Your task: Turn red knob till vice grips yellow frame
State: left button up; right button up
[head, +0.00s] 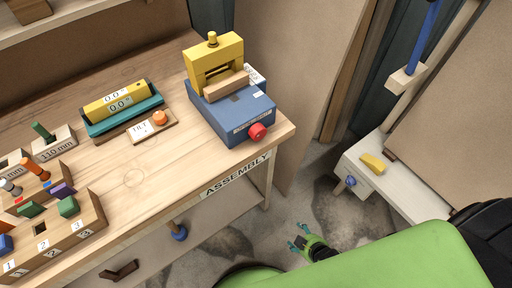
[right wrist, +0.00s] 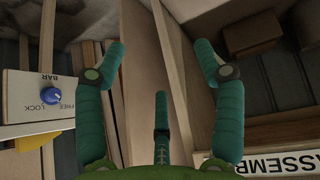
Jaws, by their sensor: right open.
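The red knob (head: 257,132) is on the front face of a blue vice (head: 232,112) at the right end of the assembly table. A yellow frame (head: 213,64) stands upright on the vice behind a wooden block (head: 226,86). Whether the vice touches the frame is too small to tell. My right gripper (head: 302,236) is below and in front of the table edge, low over the floor, apart from the knob. In the right wrist view its teal fingers (right wrist: 160,75) are spread with nothing between them. My left gripper is not in view.
The wooden table (head: 150,190) holds a yellow level display (head: 118,101), a tilt knob (head: 160,118) and numbered blocks at left. A white bench (head: 400,192) with a yellow piece (head: 373,163) and a blue lock knob (right wrist: 50,96) stands at right. Floor between is open.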

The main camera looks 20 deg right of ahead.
jog(key=w+r+n+t+y, duration=0.1)
jog(key=w+r+t, duration=0.2)
jog(key=w+r, duration=0.55)
jog(key=n+t+y, duration=0.3)
jog(key=t+y, duration=0.1)
jog(key=t, duration=0.3)
send_near(261, 135)
jog(key=x, duration=0.9)
jog(key=shift+p, duration=0.4)
jog(key=shift+w+a+f, duration=0.1)
jog(key=shift+w+a, duration=0.1)
jog(key=shift+w, duration=0.3)
jog(key=c, duration=1.2)
